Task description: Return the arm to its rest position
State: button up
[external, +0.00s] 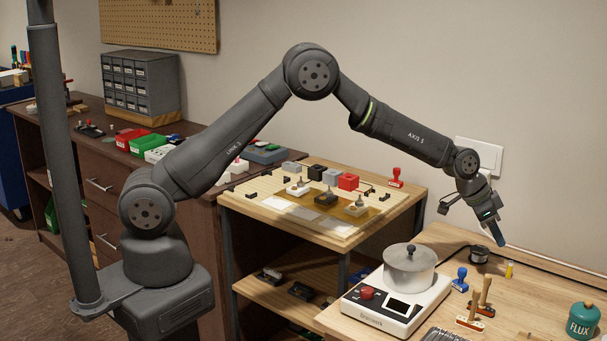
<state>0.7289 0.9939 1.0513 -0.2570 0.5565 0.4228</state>
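My gripper (495,236) hangs in the air over the right-hand wooden table, at the end of my outstretched grey arm. It points down and slightly right, with a bluish tip at its lower end. It is too small here to tell whether the fingers are apart or closed, or whether the bluish part is a finger or a held thing. It is above and to the right of the white hot-plate device (395,303) with a lidded metal pot (409,268), and touches nothing on the table.
The right table also holds a blue stamp (461,279), wooden-handled stamps (477,309) and a teal flux jar (583,321). A lower wooden bench (262,202) with several small blocks stands mid-picture. A drawer cabinet (141,86) stands at the back left. Air around the arm is clear.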

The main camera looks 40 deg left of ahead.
aim_at(510, 262)
jog(key=x, duration=0.9)
notch_tip(510, 262, up, 4)
jog(key=shift+r, duration=0.2)
jog(key=s+d+r, duration=0.3)
jog(key=s+r, duration=0.4)
jog(key=s, duration=0.4)
jog(key=w+a+r+n+t+y, duration=0.1)
jog(key=w+a+n, duration=0.1)
jog(key=w+a, duration=0.75)
jog(key=w+a+r+n+t+y, duration=0.1)
jog(key=w+a+r+n, duration=0.3)
jog(key=a, duration=1)
jog(key=w+a+n+y, duration=0.1)
jog(key=w+a, duration=0.2)
jog(key=a, duration=0.9)
jog(key=w+a+n+y, duration=0.1)
jog(key=w+a, duration=0.2)
jog(key=a, duration=0.9)
jog(key=shift+n+t, duration=0.4)
jog(key=shift+a+r, duration=0.1)
jog(key=shift+r, duration=0.05)
